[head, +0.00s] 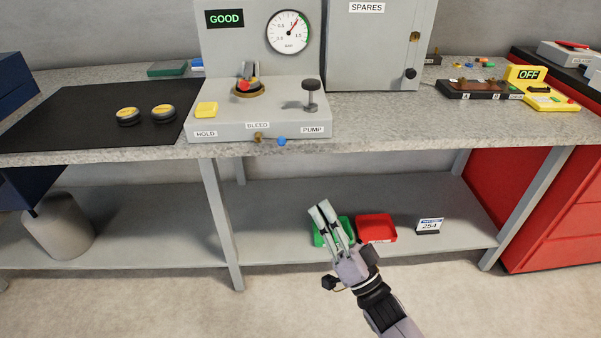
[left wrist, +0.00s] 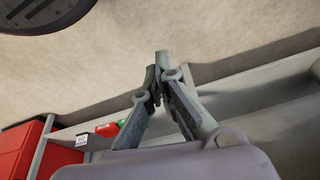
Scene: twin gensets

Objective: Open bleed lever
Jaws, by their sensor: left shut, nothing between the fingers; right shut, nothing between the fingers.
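The bleed lever shows in the head view as a small brass pivot (head: 258,138) with a blue knob (head: 282,141) to its right. It sits on the front face of the grey test stand (head: 200,130), below the BLEED label (head: 257,125). My right gripper (head: 322,208) is shut and empty, below the bench top and in front of the lower shelf, well apart from the lever. My left gripper (left wrist: 158,72) is shut and empty in the left wrist view. It is out of the head view, and the lever does not show in the wrist view.
The stand carries a gauge (head: 289,32), a GOOD display (head: 225,18), a yellow HOLD button (head: 206,109) and a black PUMP knob (head: 311,95). A green tray (head: 318,238) and a red tray (head: 376,228) lie on the lower shelf. The bench's front edge (head: 400,148) lies above my right gripper.

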